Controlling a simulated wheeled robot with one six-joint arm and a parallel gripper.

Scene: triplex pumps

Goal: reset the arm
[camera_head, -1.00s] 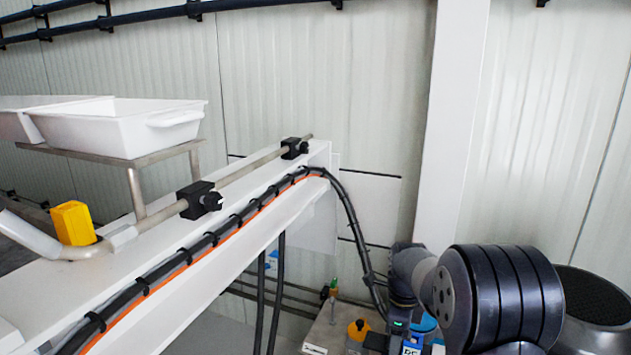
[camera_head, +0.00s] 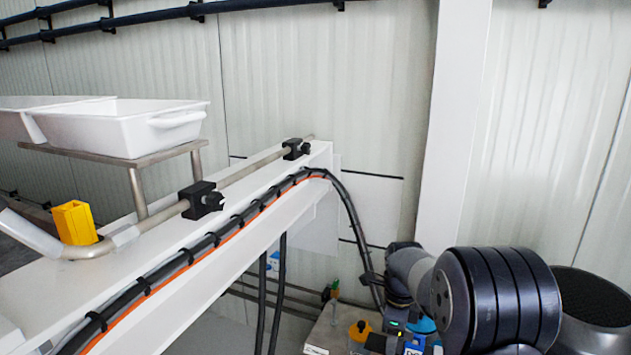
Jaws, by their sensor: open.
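My arm (camera_head: 495,295) shows at the lower right, folded, with its large dark ribbed joint close to the camera. Beyond it, thinner arm parts run down to the bottom edge, where a small green light and a blue part show. The fingers of my gripper are not visible; they are hidden or below the frame, so I cannot see whether they touch anything.
A white beam (camera_head: 180,265) with black and orange cables (camera_head: 215,238) crosses from lower left to centre. White bins (camera_head: 125,125) stand on a metal rack (camera_head: 165,153). A yellow block (camera_head: 75,222) sits by the pipe (camera_head: 250,168). A white wall column (camera_head: 455,120) rises behind my arm.

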